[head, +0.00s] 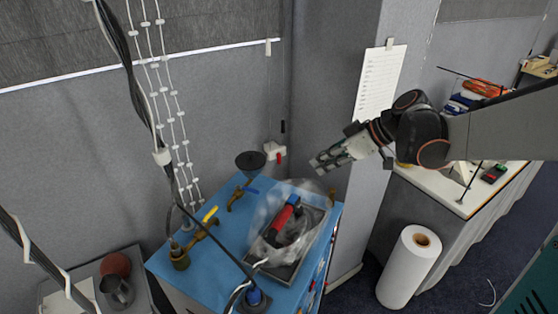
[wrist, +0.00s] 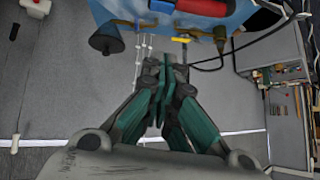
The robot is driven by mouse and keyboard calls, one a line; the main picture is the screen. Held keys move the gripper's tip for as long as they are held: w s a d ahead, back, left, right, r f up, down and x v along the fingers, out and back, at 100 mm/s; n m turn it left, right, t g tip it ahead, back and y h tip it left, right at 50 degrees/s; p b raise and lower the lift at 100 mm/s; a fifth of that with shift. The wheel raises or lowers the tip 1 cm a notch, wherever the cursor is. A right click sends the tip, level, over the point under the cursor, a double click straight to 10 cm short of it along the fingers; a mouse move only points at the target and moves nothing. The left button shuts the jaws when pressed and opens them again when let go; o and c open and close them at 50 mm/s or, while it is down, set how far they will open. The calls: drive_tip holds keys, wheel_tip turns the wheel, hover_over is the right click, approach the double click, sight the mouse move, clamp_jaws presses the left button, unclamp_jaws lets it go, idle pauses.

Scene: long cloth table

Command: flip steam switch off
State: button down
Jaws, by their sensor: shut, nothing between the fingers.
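A small white box with a red piece (head: 275,152) is on the grey wall behind the blue table; it may be the steam switch, but no label can be read. A white fitting (wrist: 35,7) shows at the upper left of the wrist view. A red iron with a blue part (head: 284,217) lies on a dark tray on the blue table (head: 222,240), inside a translucent whitish cloud or film. My gripper (head: 318,165) is shut and empty, in the air right of the white box and apart from it. Its closed fingers (wrist: 165,75) show in the wrist view.
A black funnel (head: 250,160) and brass taps with yellow and blue handles (head: 207,222) stand on the blue table. Cables hang at the left. A white roll (head: 408,266) stands on the floor at the right. A paper sheet (head: 379,83) hangs on the pillar.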

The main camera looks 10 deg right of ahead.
drive_tip(key=shift+s+d, duration=0.1)
drive_tip(key=shift+d, duration=0.05)
hover_over(294, 199)
drive_tip(key=f, duration=0.6)
drive_tip(key=shift+d+f, duration=0.3)
drive_tip(key=f, duration=0.3)
drive_tip(key=shift+a+f, duration=0.1)
drive_tip(key=shift+a, duration=0.15)
drive_tip(key=shift+f, duration=0.55)
drive_tip(key=shift+s, duration=0.1)
